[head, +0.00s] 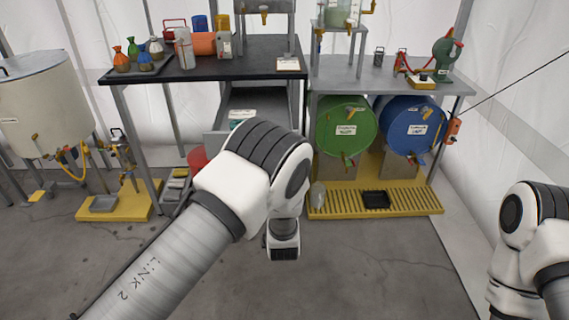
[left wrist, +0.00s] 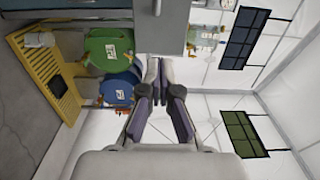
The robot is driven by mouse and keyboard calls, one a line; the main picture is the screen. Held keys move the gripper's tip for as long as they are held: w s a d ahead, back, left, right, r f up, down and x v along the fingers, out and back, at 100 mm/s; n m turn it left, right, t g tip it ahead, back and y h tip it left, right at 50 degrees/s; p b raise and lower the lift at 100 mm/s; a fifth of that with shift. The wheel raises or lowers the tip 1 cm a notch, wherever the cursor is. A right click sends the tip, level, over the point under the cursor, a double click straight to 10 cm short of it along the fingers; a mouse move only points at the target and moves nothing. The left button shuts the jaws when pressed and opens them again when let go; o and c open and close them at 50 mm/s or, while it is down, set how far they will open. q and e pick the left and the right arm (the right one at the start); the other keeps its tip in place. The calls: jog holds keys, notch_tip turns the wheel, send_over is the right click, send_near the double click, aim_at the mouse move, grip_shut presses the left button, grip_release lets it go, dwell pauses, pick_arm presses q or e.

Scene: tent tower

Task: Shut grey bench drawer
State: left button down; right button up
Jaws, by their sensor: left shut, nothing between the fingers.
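The grey bench drawer (head: 213,142) stands pulled out under the black-topped bench (head: 225,68) in the head view. Its interior shows, with a small labelled item inside, and my left arm hides much of its front. In the left wrist view a flat grey panel (left wrist: 163,28), apparently part of the drawer, fills the top middle. My left gripper (left wrist: 158,68) is shut and empty, its fingertips close to the panel's lower edge; I cannot tell whether they touch it. In the head view my wrist hides these fingers. My right arm shows at the right edge, its gripper out of view.
A green drum (head: 345,128) and a blue drum (head: 408,128) lie right of the drawer above a yellow grated platform (head: 405,200). A red bucket (head: 197,157) stands on the left below the bench. The floor in front is clear.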

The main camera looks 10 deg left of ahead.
pick_arm(q)
jog(key=b+x, duration=0.6)
jog(key=x, duration=0.7)
jog(key=shift+w, duration=0.2)
